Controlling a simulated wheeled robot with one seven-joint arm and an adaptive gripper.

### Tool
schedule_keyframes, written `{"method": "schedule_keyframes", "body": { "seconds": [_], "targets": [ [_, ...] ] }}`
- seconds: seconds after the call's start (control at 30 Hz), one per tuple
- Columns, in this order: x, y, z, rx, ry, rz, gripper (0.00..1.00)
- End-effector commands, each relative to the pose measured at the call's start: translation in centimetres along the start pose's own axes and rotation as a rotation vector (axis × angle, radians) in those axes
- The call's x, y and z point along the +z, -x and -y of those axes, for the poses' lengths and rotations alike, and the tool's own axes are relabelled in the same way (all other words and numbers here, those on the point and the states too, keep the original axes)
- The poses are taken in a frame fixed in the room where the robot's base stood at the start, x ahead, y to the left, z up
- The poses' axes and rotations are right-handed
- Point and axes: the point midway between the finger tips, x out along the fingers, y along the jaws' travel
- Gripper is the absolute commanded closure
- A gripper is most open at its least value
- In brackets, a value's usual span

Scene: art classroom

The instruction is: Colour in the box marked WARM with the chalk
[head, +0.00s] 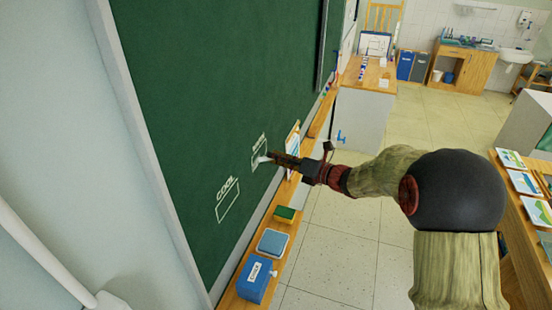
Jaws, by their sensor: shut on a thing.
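The green chalkboard (215,90) fills the left and middle of the head view. A white-outlined box (258,146) is drawn low on it; its small label is too blurred to read surely and my gripper covers part of it. Below and left is a second outlined box (228,207), marked COOL, with its inside plain green. My gripper (273,157) reaches in from the right and is shut on the white chalk (262,159). The chalk's tip is at the upper box, where some whitish patches show. I cannot tell chalk from marks there exactly.
A wooden ledge (240,284) runs below the board. It holds a blue labelled box (254,281), a grey-blue tray (272,242) and a green-and-yellow eraser (285,213). A table with pictures (523,182) stands at the right. The tiled floor between is clear.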

Motion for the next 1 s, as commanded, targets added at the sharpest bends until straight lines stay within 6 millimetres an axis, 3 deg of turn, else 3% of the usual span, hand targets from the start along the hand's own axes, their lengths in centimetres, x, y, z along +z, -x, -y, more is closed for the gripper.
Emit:
{"method": "schedule_keyframes", "body": {
  "seconds": [1.0],
  "targets": [
    [1.4, -0.5, 1.3, 0.001, 0.0, 0.001, 1.0]
  ]
}}
